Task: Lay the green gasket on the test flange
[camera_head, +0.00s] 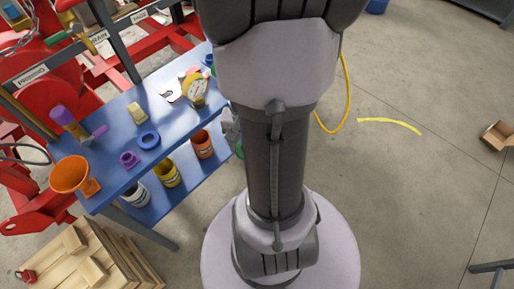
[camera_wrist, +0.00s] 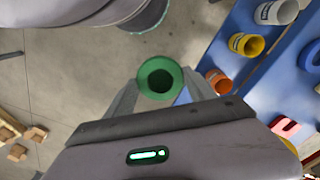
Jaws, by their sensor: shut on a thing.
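The green gasket (camera_wrist: 142,79) is a round ring with a dark centre hole. In the wrist view it sits between the two fingers of my gripper (camera_wrist: 158,88), which is shut on it. In the head view my gripper (camera_head: 231,126) is beside the right edge of the blue bench, mostly hidden behind my arm. Only a sliver of the gasket (camera_head: 239,149) shows there. I cannot make out a test flange for certain in either view.
Floor to the right is mostly clear.

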